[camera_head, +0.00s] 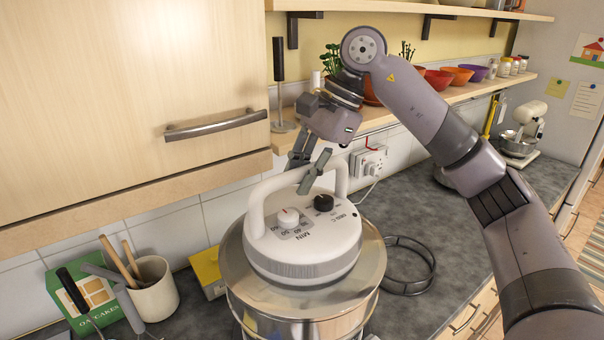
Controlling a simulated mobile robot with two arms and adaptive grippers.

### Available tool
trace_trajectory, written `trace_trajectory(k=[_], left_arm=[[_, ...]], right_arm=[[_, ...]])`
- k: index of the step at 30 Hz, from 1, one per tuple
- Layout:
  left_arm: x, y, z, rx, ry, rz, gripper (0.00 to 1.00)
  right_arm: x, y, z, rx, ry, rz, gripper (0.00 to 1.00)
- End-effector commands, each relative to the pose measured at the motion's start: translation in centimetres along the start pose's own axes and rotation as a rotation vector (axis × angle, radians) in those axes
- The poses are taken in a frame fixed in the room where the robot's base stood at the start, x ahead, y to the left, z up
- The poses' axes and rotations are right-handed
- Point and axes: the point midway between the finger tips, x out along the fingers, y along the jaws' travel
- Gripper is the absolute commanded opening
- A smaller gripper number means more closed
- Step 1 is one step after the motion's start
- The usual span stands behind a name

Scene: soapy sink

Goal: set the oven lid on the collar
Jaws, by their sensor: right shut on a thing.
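The oven lid (305,252) is white and round, with two knobs on top and an arched white handle. It is over the shiny steel collar (371,262), which is wider than the lid and stands on the counter. The lid looks about level; I cannot tell whether its underside touches the collar or hangs just above it. My right gripper (312,172) comes down from above and is shut on the lid's handle (258,205). The lid hides most of the collar's opening. My left gripper is not visible.
A dark wire ring (407,280) lies on the counter right of the collar. A utensil pot (153,293), a green box (105,312) and a yellow object (207,270) stand at left. A wall cupboard (130,100) juts out at upper left.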

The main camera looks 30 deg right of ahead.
Motion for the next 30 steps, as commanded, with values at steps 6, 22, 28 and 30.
trace_trajectory(k=[6, 22, 28, 30], left_arm=[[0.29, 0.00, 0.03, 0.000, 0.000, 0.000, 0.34], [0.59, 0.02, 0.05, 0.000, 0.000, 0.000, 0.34], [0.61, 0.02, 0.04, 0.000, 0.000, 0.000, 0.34], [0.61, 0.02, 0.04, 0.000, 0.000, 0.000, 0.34]], right_arm=[[0.11, -0.01, -0.02, -0.002, -0.003, -0.008, 0.00], [0.58, 0.10, -0.19, -0.002, -0.003, -0.005, 0.00], [0.65, 0.13, -0.23, -0.001, -0.002, -0.003, 0.29], [0.68, 0.13, -0.25, -0.001, -0.002, -0.002, 0.34]])
